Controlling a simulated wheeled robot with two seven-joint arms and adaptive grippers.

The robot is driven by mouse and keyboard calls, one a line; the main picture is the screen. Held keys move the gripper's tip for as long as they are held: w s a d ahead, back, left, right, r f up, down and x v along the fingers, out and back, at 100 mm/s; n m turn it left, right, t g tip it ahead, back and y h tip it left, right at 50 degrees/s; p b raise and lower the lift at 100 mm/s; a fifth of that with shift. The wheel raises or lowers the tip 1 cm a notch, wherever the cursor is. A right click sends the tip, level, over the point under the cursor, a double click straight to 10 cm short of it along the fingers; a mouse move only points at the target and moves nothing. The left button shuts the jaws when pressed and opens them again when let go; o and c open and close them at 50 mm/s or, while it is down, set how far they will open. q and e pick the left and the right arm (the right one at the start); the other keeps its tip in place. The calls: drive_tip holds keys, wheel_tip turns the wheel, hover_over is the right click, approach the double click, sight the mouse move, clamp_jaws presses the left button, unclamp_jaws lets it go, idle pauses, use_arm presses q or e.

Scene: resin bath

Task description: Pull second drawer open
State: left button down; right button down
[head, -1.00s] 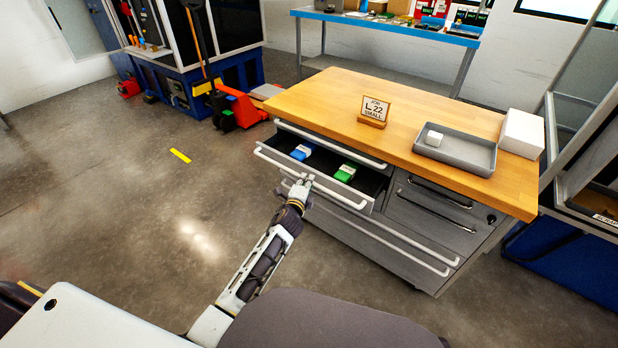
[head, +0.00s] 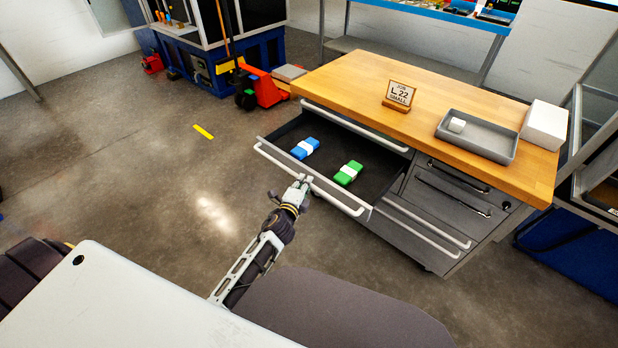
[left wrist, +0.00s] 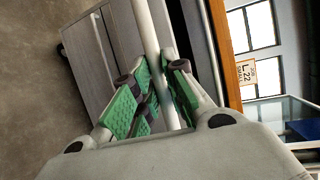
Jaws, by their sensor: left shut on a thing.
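The second drawer (head: 374,190) of the wood-topped cabinet stands well open toward me. A blue packet (head: 305,148) and a green packet (head: 348,173) with white bands lie inside it. My left gripper (head: 302,183) is at the middle of the drawer's white bar handle (head: 272,158). In the left wrist view, the green-padded fingers of the left gripper (left wrist: 161,85) are closed around the white bar handle (left wrist: 147,30). My right gripper is not in view.
The wooden top (head: 350,85) carries a sign (head: 399,94), a grey tray (head: 476,137) with a small white block, and a white box (head: 544,124). A red pallet jack (head: 268,90) stands behind left. The floor left of the drawer is clear.

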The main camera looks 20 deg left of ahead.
use_arm(q)
drive_tip(key=shift+s+a, duration=0.1)
drive_tip(key=shift+s, duration=0.3)
drive_tip(key=c, duration=1.5)
unclamp_jaws()
drive_tip(key=shift+o, duration=0.2)
drive_tip(key=s+r, duration=0.2)
drive_tip(key=s, duration=0.9)
drive_tip(key=shift+s+d, duration=0.3)
drive_tip(key=shift+s, duration=0.05)
